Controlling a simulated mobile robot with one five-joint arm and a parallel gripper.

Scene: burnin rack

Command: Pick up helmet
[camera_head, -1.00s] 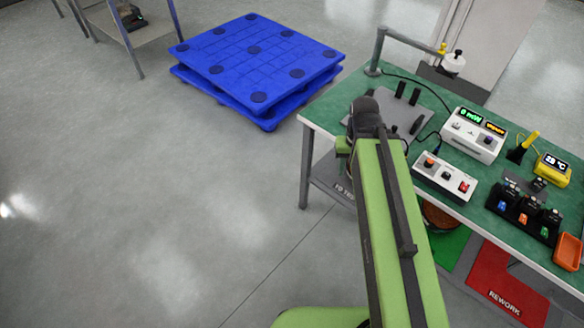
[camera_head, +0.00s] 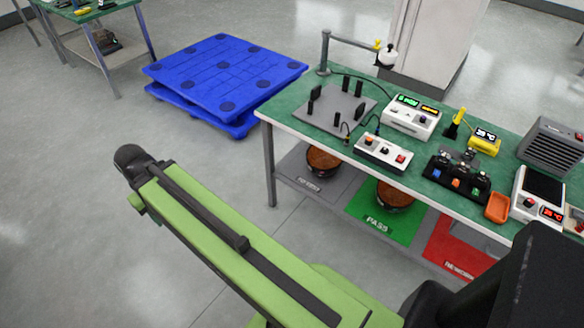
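I see no helmet that I can make out in this view. My green arm reaches from the bottom edge up to the left and ends in a dark rounded joint over bare floor. My gripper is not visible; the arm may hide it. A large dark shape at the bottom right, probably part of my own body, covers some of the floor and bench front.
A green-topped bench (camera_head: 290,112) on the right holds several devices and an orange tray (camera_head: 498,207). Round brown items (camera_head: 323,160) sit on its lower shelf. Stacked blue pallets (camera_head: 225,75) lie on the floor behind. The floor at left is clear.

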